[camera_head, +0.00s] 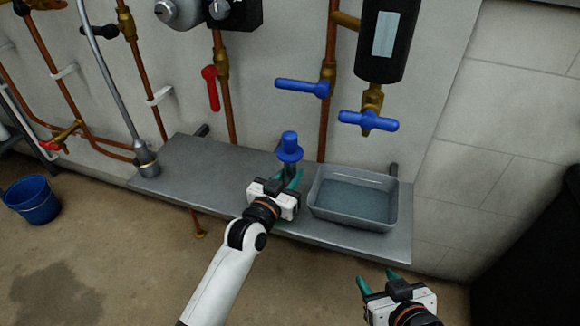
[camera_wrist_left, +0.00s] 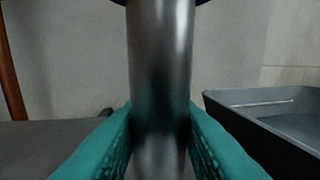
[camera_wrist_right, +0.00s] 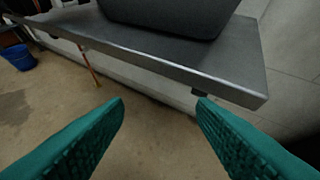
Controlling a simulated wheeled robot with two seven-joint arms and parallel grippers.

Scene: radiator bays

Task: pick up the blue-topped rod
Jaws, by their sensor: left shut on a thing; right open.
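The blue-topped rod (camera_head: 289,149) stands upright over the grey shelf, with its blue cap at the top. In the left wrist view its dark metal shaft (camera_wrist_left: 161,75) runs vertically between the teal fingers. My left gripper (camera_head: 289,182) is shut on this shaft below the cap. The rod's lower end is hidden behind the gripper, so I cannot tell whether it touches the shelf. My right gripper (camera_head: 377,282) is open and empty in front of the shelf. Its two teal fingers (camera_wrist_right: 160,105) are spread wide in the right wrist view.
The grey shelf (camera_head: 190,170) runs along the wall. A grey tray of water (camera_head: 389,208) stands just right of the rod. Pipes with red (camera_head: 210,88) and blue valve handles (camera_head: 302,87) rise behind it. A blue bucket (camera_head: 32,199) stands on the floor at left.

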